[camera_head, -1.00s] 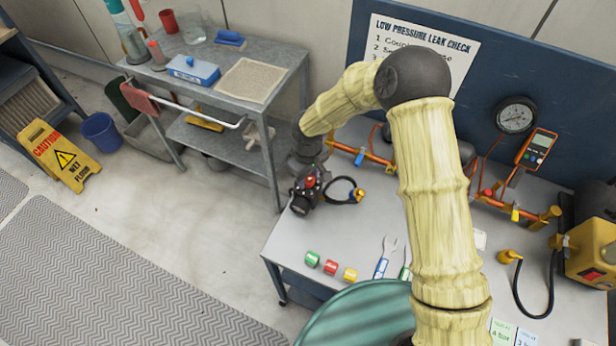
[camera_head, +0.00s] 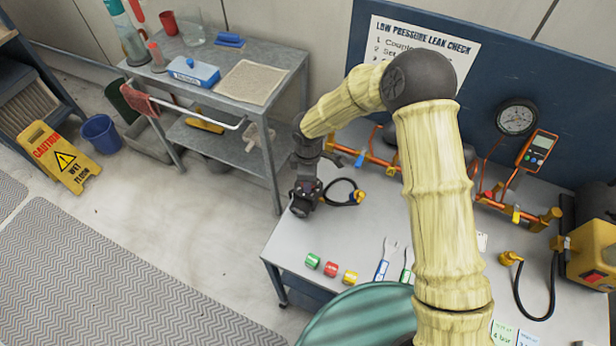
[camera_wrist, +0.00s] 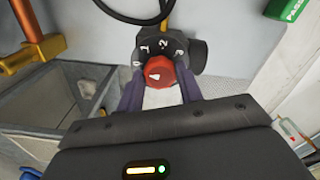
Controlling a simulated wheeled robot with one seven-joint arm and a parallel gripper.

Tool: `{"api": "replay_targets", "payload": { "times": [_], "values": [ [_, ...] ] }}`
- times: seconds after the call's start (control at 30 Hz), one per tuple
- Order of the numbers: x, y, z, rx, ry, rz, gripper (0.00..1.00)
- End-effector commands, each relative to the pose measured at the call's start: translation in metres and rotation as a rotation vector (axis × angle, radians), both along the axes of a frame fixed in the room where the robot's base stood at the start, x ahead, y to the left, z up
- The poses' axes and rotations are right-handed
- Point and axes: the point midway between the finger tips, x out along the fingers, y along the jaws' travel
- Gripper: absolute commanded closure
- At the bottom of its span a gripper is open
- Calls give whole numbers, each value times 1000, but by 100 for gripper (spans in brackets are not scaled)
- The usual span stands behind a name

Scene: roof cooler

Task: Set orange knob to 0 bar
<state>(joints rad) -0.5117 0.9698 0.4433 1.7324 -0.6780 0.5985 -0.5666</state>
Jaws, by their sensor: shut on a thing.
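The knob (camera_wrist: 158,71) looks red-orange and sits at the centre of a black dial (camera_wrist: 150,46) in the wrist view. White numbers 0, 1, 2 and 3 run around the dial from left to right, with 0 at the left. A small white mark shows on the knob's face, left of its middle; I cannot tell exactly which number it points to. My gripper (camera_wrist: 160,90) is shut on the knob, one dark finger on each side. In the head view my gripper (camera_head: 304,184) is at the regulator (camera_head: 300,207) on the table's left end, hiding most of the knob.
A black hose (camera_head: 343,184) with a brass end lies beside the regulator. An orange pipe (camera_head: 362,158) runs behind. A grey cart (camera_head: 277,120) stands to the left.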

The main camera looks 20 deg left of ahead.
Motion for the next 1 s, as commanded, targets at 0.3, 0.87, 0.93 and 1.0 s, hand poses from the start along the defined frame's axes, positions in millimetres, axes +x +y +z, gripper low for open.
{"api": "replay_targets", "payload": {
  "times": [0.3, 0.87, 0.93, 1.0],
  "values": [
    [1, 0, 1, 1, -4, 18, 87],
    [1, 0, 1, 1, -2, 17, 42],
    [1, 0, 3, 1, -2, 16, 42],
    [1, 0, 8, 1, -3, 15, 42]
  ]
}}
